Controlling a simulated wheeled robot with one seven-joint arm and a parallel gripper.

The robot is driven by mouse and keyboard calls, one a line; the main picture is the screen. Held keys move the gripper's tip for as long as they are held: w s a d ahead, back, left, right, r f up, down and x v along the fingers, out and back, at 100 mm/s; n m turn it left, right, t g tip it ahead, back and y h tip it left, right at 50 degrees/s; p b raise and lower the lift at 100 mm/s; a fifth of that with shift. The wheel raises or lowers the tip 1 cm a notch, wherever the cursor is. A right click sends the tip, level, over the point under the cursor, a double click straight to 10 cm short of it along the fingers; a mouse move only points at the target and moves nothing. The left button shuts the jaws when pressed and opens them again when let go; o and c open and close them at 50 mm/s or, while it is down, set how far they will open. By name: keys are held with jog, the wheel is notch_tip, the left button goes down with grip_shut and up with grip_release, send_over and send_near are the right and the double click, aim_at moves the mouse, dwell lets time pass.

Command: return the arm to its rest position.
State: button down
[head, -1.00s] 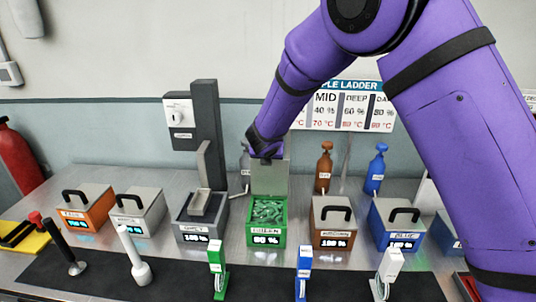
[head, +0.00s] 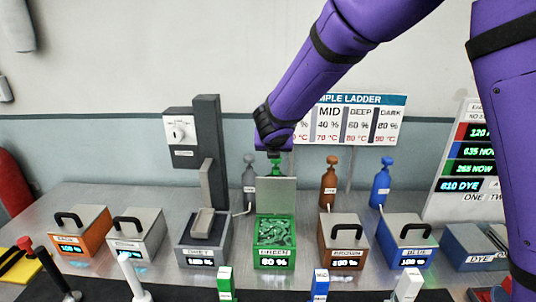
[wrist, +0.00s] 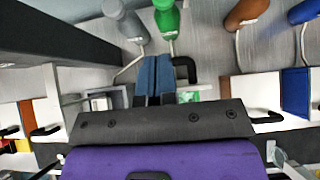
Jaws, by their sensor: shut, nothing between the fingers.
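My purple arm (head: 320,70) reaches in from the upper right in the head view. Its end hangs above the raised lid of the green box, in front of the back wall. My gripper's two blue-grey fingers (wrist: 155,78) lie together in the wrist view, with nothing between them. The fingertips are not clearly seen in the head view. The green box (head: 274,262) stands open below, its lid (head: 276,190) upright and green stuff inside.
Orange (head: 80,232), grey (head: 203,238), brown (head: 343,240) and blue (head: 405,240) boxes line the steel bench. A dark grey post (head: 208,140) rises left of my arm's end. Pump bottles, including a green one (wrist: 167,18), stand at the back. A sign (head: 360,120) hangs behind.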

jog(key=s+d+r+m+g+h, duration=0.1)
jog(key=s+d+r+m, duration=0.6)
jog(key=d+m, duration=0.3)
jog(key=s+d+r+m+g+h, duration=0.1)
jog(key=s+d+r+m, duration=0.6)
jog(key=d, duration=0.5)
jog(key=s+d+m+g+y, duration=0.1)
jog(key=s+d+m, duration=0.1)
jog(key=s+m, duration=0.7)
jog(key=s+d+m+g+y, duration=0.1)
jog(key=s+d+m, duration=0.2)
jog(key=s+m, duration=0.6)
jog(key=s, duration=0.6)
jog(key=shift+d+f+y, duration=0.3)
jog(key=shift+f, duration=0.05)
jog(key=shift+w, duration=0.1)
